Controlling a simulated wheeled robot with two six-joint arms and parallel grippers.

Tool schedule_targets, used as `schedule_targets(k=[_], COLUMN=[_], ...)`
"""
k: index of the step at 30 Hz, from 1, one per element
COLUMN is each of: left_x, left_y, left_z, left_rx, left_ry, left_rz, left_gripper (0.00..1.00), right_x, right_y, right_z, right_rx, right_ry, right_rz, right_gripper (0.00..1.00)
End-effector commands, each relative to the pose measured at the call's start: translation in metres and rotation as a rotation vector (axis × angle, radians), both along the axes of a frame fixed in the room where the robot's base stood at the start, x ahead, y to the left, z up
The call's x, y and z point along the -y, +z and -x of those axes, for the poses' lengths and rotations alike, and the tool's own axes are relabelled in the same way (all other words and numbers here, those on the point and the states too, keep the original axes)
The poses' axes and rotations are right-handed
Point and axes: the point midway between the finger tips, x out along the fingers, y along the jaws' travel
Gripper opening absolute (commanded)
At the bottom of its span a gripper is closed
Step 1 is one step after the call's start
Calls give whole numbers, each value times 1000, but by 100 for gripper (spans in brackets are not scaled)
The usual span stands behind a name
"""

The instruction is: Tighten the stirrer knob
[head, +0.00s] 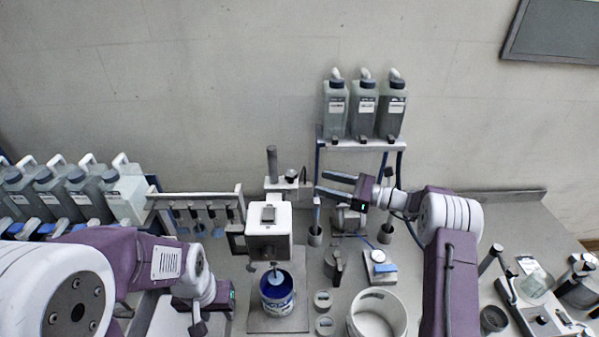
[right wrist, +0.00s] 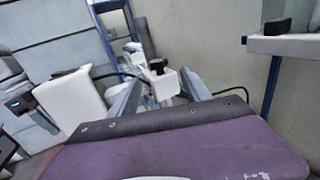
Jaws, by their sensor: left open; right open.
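The stirrer (head: 268,238) is a white boxy head on a grey stand, its shaft reaching down into a blue can (head: 277,296). The black stirrer knob (head: 291,175) sits on the clamp beside the upright post (head: 272,163). In the right wrist view the knob (right wrist: 157,66) shows beyond and between the fingers. My right gripper (head: 321,184) is open and empty, its fingers pointing left at the knob with a short gap. My left gripper (head: 212,304) is low at left, beside the stirrer base; its fingers are mostly hidden.
A raised shelf (head: 360,145) with several grey bottles stands behind my right gripper. A rack (head: 195,195) with hanging tools is left of the stirrer. A white bucket (head: 377,316) and small items crowd the bench right of the can.

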Motion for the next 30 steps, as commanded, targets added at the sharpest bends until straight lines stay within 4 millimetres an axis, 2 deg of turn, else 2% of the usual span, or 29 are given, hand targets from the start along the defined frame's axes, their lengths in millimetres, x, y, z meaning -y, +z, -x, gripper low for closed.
schedule_targets(k=[2, 9, 13, 18, 25, 30], left_x=[0, 0, 0, 0, 0, 0], left_y=[5, 35, 45, 49, 48, 48], left_z=[0, 0, 0, 0, 0, 0], left_rx=[0, 0, 0, 0, 0, 0], left_ry=[0, 0, 0, 0, 0, 0], left_rz=[0, 0, 0, 0, 0, 0], left_gripper=[42, 42, 42, 42, 42, 42], right_x=[-6, -52, -72, -84, -84, -84], right_y=[2, 5, 3, 1, -1, -1], right_z=[-2, -19, -28, -34, -34, -34], right_rx=[0, 1, 1, 2, 3, 3], right_ry=[3, 6, 5, 2, 2, 2], right_rz=[1, 5, 6, 6, 7, 7], right_gripper=[56, 56, 56, 56, 56, 9])
